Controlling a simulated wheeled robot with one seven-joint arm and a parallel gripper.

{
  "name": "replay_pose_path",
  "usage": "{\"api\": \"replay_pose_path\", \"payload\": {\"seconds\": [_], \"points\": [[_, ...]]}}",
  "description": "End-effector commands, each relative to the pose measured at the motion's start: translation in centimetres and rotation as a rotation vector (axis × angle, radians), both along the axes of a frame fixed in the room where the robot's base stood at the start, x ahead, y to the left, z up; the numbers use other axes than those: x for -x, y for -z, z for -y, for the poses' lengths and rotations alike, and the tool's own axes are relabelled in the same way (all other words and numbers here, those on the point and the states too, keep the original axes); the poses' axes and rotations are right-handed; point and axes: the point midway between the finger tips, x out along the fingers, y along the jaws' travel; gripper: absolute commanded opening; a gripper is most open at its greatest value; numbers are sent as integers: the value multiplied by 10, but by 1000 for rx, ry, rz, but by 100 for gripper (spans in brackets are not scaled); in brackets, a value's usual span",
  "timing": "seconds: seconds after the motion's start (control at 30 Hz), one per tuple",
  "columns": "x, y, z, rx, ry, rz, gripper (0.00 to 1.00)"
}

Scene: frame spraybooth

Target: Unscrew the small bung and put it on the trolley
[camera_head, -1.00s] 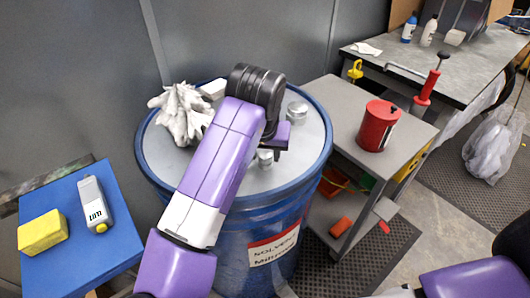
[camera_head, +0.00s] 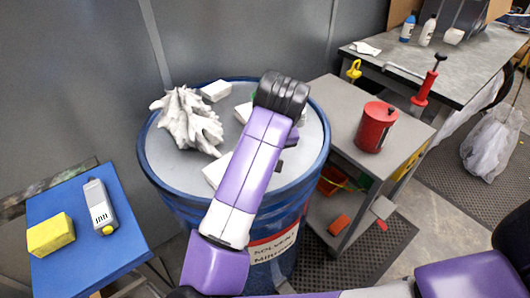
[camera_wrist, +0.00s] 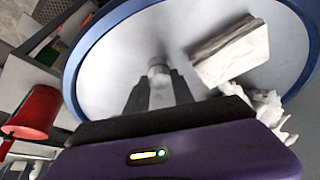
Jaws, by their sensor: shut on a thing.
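My gripper (camera_wrist: 158,88) points at the grey lid of the blue drum (camera_head: 147,165); in the wrist view its dark fingers are shut on a short silver cylinder, the small bung (camera_wrist: 158,71). In the head view my arm covers the bung and most of the gripper. I cannot tell whether the bung is still in its hole. The trolley (camera_head: 335,95) stands just right of the drum, with a red can (camera_head: 376,127) on its top.
A crumpled white rag (camera_head: 187,122) and white blocks (camera_head: 216,91) lie on the lid. A blue table (camera_head: 75,250) at left holds a yellow sponge (camera_head: 50,235) and a grey device (camera_head: 100,206). A workbench (camera_head: 468,65) stands behind. The trolley top's left part is clear.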

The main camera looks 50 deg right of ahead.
Motion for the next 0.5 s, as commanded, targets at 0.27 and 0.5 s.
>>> {"api": "replay_pose_path", "payload": {"seconds": [0.27, 0.5], "points": [[4, -2, 1, -6, -136, -11, 0], [3, -1, 1, -7, -370, -10, 0]]}}
